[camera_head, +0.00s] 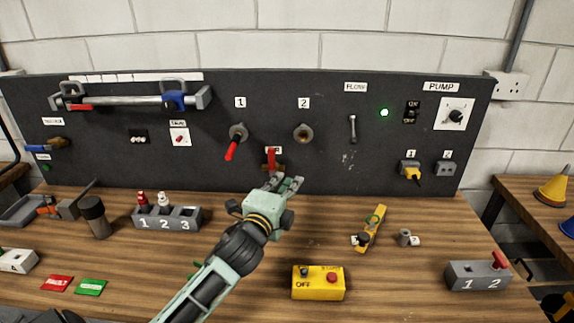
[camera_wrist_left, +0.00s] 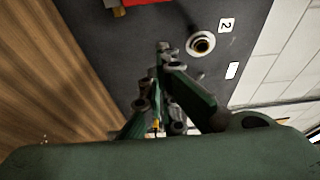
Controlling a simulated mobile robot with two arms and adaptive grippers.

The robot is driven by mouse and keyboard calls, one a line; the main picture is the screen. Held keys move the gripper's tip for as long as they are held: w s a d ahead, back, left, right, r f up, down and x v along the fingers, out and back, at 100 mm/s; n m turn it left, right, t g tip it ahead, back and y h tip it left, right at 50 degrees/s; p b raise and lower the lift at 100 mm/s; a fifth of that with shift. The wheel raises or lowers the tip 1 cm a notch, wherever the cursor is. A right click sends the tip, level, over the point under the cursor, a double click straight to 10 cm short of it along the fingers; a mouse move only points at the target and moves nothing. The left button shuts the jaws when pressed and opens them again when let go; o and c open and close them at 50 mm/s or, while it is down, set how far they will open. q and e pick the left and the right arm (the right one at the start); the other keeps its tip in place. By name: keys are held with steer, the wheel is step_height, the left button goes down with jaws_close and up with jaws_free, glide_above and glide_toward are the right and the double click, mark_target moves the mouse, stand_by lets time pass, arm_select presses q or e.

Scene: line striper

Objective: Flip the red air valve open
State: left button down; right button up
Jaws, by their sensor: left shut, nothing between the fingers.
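The red air valve (camera_head: 272,160) is on the dark panel, low and near the middle, under a small label that its handle partly covers. Its red handle stands roughly upright over a brass body. In the left wrist view a red piece (camera_wrist_left: 146,2) with brass beside it is cut off by the top edge. My left gripper (camera_head: 289,184) is shut and empty, just below and slightly right of the valve. Whether it touches the handle is unclear. Its fingers (camera_wrist_left: 163,62) also show in the left wrist view, close to the panel. My right gripper is out of view.
Port 1 (camera_head: 237,132) with a red lever hangs left of the valve; round port 2 (camera_head: 303,133) is above right. On the table (camera_head: 420,290) are a yellow OFF box (camera_head: 318,284), a yellow tool (camera_head: 371,229) and a numbered grey block (camera_head: 167,219). A green light (camera_head: 384,112) glows on the panel.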

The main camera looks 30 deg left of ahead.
mark_target(272, 163)
arm_select(q)
steer(key=w+a+p, duration=0.4)
steer(key=w+a, duration=0.1)
steer(key=w, duration=0.2)
steer(key=shift+w+a, duration=0.25)
steer(key=shift+w, duration=0.1)
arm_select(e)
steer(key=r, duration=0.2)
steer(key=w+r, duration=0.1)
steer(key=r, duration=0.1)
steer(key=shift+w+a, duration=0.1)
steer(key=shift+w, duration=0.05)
arm_select(q)
steer(key=shift+f, duration=0.1)
